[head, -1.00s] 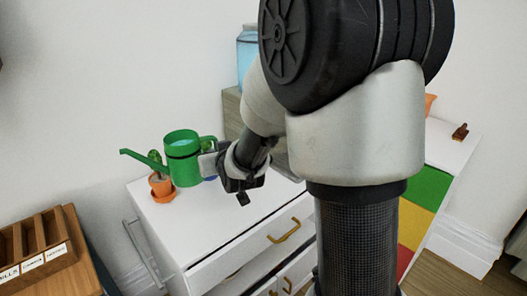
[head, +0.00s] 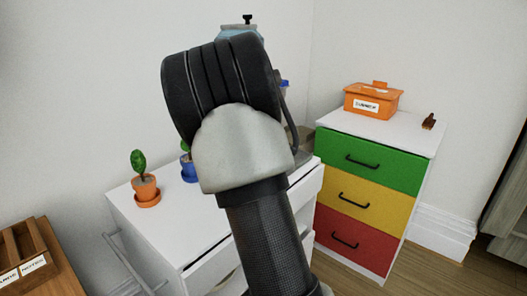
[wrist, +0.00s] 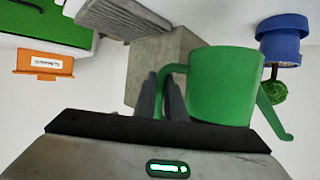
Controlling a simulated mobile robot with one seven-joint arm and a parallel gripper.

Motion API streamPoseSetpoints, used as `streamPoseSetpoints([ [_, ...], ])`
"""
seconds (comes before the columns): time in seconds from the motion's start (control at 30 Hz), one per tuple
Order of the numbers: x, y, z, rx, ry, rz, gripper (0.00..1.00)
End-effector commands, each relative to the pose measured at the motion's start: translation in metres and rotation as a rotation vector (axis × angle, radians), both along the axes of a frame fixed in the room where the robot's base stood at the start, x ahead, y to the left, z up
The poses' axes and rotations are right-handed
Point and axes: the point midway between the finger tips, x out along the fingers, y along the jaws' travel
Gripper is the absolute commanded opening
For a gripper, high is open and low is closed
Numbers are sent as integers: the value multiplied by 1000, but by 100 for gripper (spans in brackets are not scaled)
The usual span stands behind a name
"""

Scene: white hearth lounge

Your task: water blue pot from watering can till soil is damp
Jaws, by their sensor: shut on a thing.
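The blue pot (head: 189,168) with a green plant stands on the white cabinet in the head view, partly hidden behind my arm. In the wrist view, where the scene appears upside down, the blue pot (wrist: 284,40) is at the upper right. My gripper (wrist: 166,97) is shut on the handle of the green watering can (wrist: 225,88). The can looks roughly upright, its spout on the blue pot's side in that view; their distance is unclear. My arm hides the gripper and can in the head view.
An orange lidded box (head: 372,103) and a small brown object (head: 429,121) sit on a chest with coloured drawers (head: 368,160). A wooden organiser (head: 28,250) is at lower left.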

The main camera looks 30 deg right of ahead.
Motion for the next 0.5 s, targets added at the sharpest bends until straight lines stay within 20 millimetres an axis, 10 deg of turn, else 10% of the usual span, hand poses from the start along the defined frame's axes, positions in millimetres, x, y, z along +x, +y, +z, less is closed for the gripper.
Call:
streamPoseSetpoints([
  [0.2,3,-37,6,1,-9,-66,0],
  [0.5,3,-40,13,-18,2,-72,0],
])
